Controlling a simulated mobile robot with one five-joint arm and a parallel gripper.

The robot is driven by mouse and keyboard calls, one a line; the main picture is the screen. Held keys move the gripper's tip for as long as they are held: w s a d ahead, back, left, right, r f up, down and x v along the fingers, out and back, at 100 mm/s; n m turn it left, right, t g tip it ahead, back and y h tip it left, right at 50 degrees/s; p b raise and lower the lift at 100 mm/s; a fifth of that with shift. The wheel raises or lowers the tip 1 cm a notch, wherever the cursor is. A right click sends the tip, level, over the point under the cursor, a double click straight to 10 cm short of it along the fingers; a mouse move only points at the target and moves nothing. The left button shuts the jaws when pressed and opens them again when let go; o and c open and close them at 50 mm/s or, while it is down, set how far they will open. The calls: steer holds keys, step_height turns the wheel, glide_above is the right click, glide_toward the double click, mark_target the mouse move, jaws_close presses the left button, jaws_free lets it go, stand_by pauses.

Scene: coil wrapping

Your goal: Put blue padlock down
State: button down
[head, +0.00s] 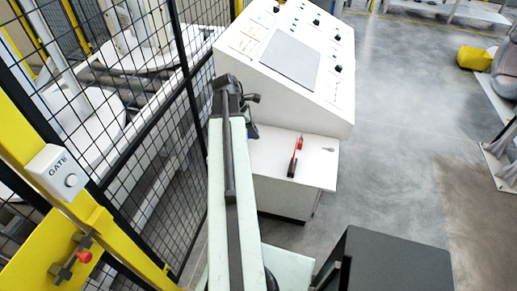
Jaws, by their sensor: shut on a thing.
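My arm reaches forward from the bottom of the head view, with its wrist beside the white control desk. My gripper (250,115) is small and dark, mostly hidden behind my own arm, and shut on the blue padlock. Only a small dark blue part of the padlock (253,132) shows, at the right edge of my arm. It appears over the left end of the desk's white shelf (272,176). I cannot tell whether the padlock touches the shelf.
A red and black item (294,158) and a small grey item (328,149) lie on the shelf. The sloped control panel (325,85) rises behind it. A black mesh fence (150,150) and a yellow gate post with a GATE box (58,172) stand left.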

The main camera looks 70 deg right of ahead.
mark_target(254, 145)
step_height(254, 145, down, 5)
steer(key=b, duration=0.3)
steer(key=shift+r+b, duration=0.1)
steer(key=shift+b, duration=0.25)
steer(key=shift+r, duration=0.2)
steer(key=shift+f, duration=0.15)
steer(key=c, duration=1.3)
jaws_free()
steer(key=shift+c, duration=0.2)
